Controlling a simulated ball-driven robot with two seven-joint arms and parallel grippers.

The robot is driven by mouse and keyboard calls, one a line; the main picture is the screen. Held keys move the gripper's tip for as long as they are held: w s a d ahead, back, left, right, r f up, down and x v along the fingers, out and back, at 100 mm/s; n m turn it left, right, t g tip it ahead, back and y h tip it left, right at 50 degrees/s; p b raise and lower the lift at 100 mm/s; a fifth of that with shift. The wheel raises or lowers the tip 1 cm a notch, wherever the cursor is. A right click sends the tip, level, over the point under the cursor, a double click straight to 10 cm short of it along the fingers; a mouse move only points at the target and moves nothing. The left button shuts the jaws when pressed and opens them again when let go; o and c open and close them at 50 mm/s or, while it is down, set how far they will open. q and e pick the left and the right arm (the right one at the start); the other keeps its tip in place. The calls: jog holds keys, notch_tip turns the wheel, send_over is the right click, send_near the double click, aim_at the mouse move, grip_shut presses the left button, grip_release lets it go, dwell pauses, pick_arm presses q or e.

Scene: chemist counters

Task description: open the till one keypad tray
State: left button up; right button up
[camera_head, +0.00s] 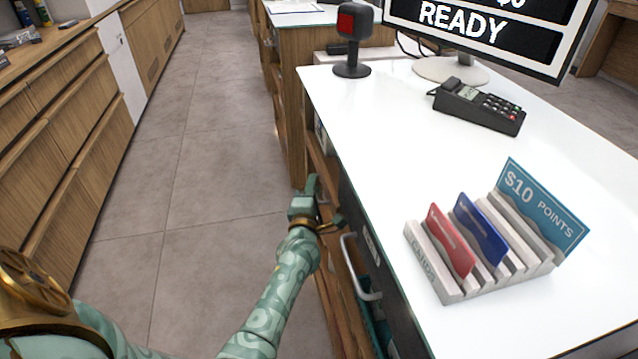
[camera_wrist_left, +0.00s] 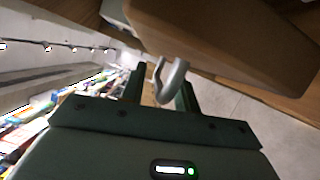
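My left gripper (camera_head: 316,192) is at the side of the white-topped counter, just below the edge of its top. In the left wrist view its two dark fingers (camera_wrist_left: 161,88) stand apart. A curved silver metal handle (camera_wrist_left: 172,80) shows between them, nearer the right finger; I cannot tell if they touch. The keypad tray itself is not clearly seen; my gripper and the counter edge hide the front there. A card terminal with keys (camera_head: 480,106) lies on the counter top. My right gripper is out of view.
A dark drawer front with a silver bar handle (camera_head: 358,268) is close beside my left gripper. A card rack (camera_head: 450,290), a monitor (camera_head: 480,30) and a black scanner stand (camera_head: 352,40) are on the counter. The grey aisle floor (camera_head: 200,150) is clear. Wooden cabinets (camera_head: 60,130) line the left.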

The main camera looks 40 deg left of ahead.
pick_arm(q)
jog(key=shift+r, duration=0.1)
grip_shut()
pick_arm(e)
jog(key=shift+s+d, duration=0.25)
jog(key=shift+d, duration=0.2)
pick_arm(q)
jog(key=shift+s+a, duration=0.1)
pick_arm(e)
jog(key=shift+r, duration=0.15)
